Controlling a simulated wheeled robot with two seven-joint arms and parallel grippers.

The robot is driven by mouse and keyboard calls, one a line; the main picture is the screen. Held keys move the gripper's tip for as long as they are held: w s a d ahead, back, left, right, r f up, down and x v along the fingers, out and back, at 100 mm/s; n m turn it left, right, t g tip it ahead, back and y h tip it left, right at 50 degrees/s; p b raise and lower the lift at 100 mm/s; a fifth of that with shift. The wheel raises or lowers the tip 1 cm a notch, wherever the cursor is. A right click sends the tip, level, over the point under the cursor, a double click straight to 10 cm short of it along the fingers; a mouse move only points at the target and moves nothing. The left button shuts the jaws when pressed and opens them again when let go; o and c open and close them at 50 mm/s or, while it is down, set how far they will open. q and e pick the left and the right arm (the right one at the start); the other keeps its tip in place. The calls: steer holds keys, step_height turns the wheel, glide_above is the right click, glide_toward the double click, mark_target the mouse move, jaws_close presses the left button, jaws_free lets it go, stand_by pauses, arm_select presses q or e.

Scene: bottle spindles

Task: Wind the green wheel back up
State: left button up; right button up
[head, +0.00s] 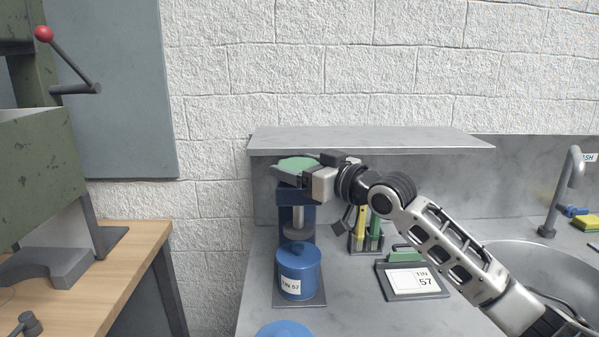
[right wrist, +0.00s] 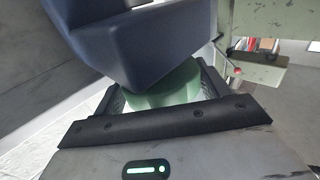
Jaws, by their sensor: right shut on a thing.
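The green wheel (head: 298,163) sits on top of a blue press-like stand (head: 290,196) on the steel counter. My right gripper (head: 292,172) reaches in from the right and is shut on the wheel. In the right wrist view the green wheel (right wrist: 170,88) lies between the two fingers, partly hidden by the blue head of the stand (right wrist: 140,40). A grey spindle with a round disc (head: 296,230) hangs below the head. A blue tin (head: 299,268) labelled "TIN 57" stands under the disc, with a small gap that is hard to judge. My left gripper is out of view.
A card (head: 408,281) marked "TIN 57" lies on the counter to the right, near a holder with yellow and green items (head: 368,232). A shelf (head: 370,141) runs behind and above. A sink (head: 520,262) is at right. Another blue round top (head: 286,329) shows at the bottom edge.

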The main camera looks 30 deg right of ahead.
steer(key=shift+d+f+y, duration=0.1)
steer(key=shift+d+y, duration=0.05)
steer(key=shift+y, duration=0.15)
steer(key=shift+n+y+b, duration=0.4)
steer(key=shift+n+b, duration=0.05)
steer(key=shift+n, duration=0.05)
steer(key=shift+g+y, duration=0.3)
steer(key=o, duration=1)
